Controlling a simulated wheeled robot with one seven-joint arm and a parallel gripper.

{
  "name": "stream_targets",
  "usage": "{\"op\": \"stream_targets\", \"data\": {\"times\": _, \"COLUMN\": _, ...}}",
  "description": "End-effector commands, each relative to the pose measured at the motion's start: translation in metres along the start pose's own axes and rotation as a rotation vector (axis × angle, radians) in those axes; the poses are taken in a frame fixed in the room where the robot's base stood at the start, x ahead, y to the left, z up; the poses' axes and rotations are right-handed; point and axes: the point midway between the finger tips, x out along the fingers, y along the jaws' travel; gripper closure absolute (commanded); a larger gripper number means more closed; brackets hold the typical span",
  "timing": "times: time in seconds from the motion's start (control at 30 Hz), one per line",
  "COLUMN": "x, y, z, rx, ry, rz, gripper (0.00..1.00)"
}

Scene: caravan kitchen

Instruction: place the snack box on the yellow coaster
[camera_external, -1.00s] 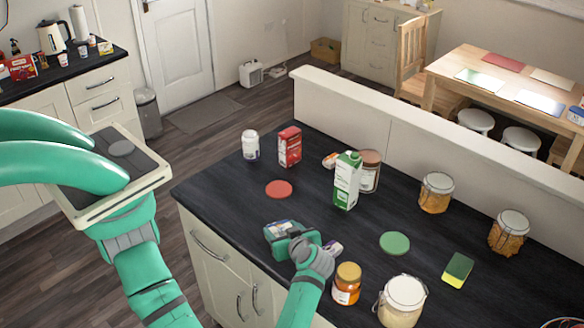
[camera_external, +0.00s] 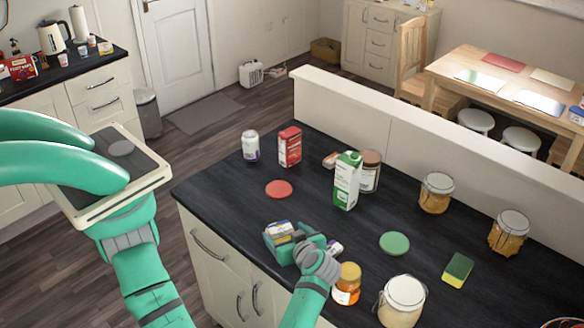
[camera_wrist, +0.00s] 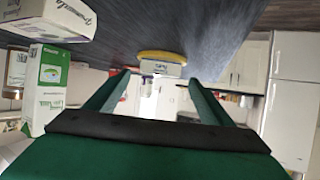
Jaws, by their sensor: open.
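The snack box, a small pale box (camera_external: 279,228), is by my gripper's fingers near the counter's front edge. In the wrist view, which looks upside down, this box (camera_wrist: 162,67) rests against the yellow coaster (camera_wrist: 161,55), whose rim shows around it. The coaster is mostly hidden in the external view. My gripper (camera_external: 281,243) is open and low over the counter. In the wrist view its fingers (camera_wrist: 157,86) are spread, with the box seen in the gap between them, apart from both.
A white-and-purple box (camera_external: 334,247) lies right beside my gripper, and an orange jar (camera_external: 347,284) stands close to my wrist. A green-and-white carton (camera_external: 346,181), a red coaster (camera_external: 279,190) and a green coaster (camera_external: 394,243) are farther off. The counter between the coasters is clear.

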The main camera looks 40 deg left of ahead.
Motion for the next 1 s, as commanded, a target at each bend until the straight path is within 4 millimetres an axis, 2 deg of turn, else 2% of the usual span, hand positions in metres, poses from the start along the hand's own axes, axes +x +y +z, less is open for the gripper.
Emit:
{"op": "stream_targets", "data": {"times": 0.2, "x": -0.046, "y": 0.001, "z": 0.000, "rx": 0.001, "ry": 0.000, "rz": 0.004, "gripper": 0.25}}
{"op": "stream_targets", "data": {"times": 0.43, "x": -0.077, "y": 0.001, "z": 0.000, "rx": 0.000, "ry": 0.000, "rz": 0.001, "gripper": 0.25}}
{"op": "stream_targets", "data": {"times": 0.6, "x": -0.085, "y": 0.000, "z": 0.000, "rx": 0.000, "ry": 0.000, "rz": -0.001, "gripper": 0.25}}
{"op": "stream_targets", "data": {"times": 1.0, "x": -0.085, "y": 0.000, "z": 0.000, "rx": -0.001, "ry": 0.000, "rz": -0.001, "gripper": 0.25}}
